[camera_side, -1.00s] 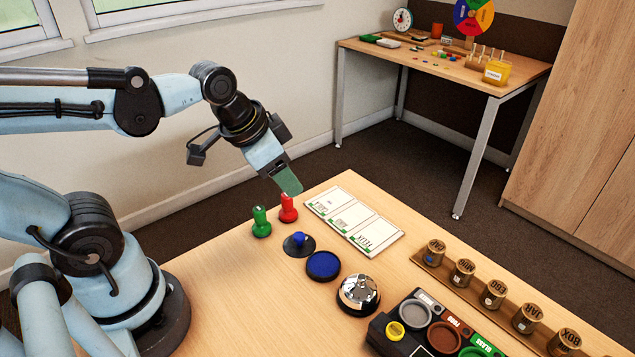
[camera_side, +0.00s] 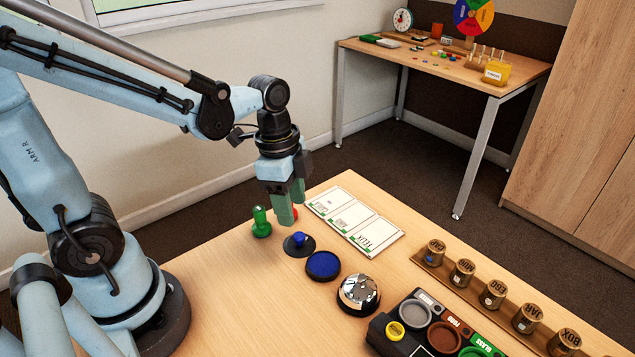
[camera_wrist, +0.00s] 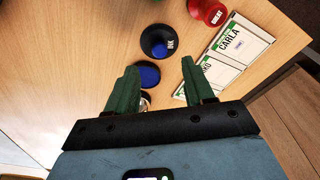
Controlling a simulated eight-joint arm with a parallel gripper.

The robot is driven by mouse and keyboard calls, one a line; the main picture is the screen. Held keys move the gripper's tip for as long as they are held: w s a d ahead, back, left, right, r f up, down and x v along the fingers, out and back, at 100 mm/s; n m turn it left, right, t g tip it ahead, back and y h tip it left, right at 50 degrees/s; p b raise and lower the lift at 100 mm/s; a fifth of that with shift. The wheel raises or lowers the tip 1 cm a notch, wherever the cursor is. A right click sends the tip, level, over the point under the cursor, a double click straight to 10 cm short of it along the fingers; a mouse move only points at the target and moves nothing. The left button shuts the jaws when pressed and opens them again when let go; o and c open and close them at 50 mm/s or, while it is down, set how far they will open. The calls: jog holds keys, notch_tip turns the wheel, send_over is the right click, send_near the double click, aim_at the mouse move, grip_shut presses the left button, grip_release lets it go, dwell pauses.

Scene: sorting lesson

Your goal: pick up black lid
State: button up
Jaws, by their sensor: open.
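The black lid (camera_side: 291,248), a round black disc with a blue knob, lies on the wooden table just beyond my gripper's tips. In the wrist view the lid (camera_wrist: 150,36) carries white lettering that reads INK and lies ahead of the fingers, apart from them. My gripper (camera_side: 289,207) has green fingers pointing down above the table, behind the lid in the side view. In the wrist view the gripper (camera_wrist: 159,66) is open with nothing held between its fingers. A round blue pad (camera_side: 323,265) lies beside the lid; the pad (camera_wrist: 148,76) shows between the fingers in the wrist view.
A green stamp (camera_side: 261,222) stands left of the lid. A red stamp (camera_wrist: 208,12) is partly hidden by my fingers in the side view. Name cards (camera_side: 352,220) lie to the right. A silver bell (camera_side: 358,293) and wooden pots (camera_side: 463,271) are farther right.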

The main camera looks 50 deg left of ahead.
aim_at(299, 235)
jog(key=shift+w+d+f, duration=0.1)
jog(key=shift+d+f, duration=0.05)
jog(key=shift+f, duration=0.95)
jog(key=shift+w+d+f, duration=0.1)
jog(key=shift+d+f, duration=0.1)
jog(key=shift+f, duration=0.95)
jog(key=shift+w+d+f, duration=0.1)
jog(key=shift+d+f, duration=0.05)
jog(key=shift+f, duration=0.95)
grip_shut()
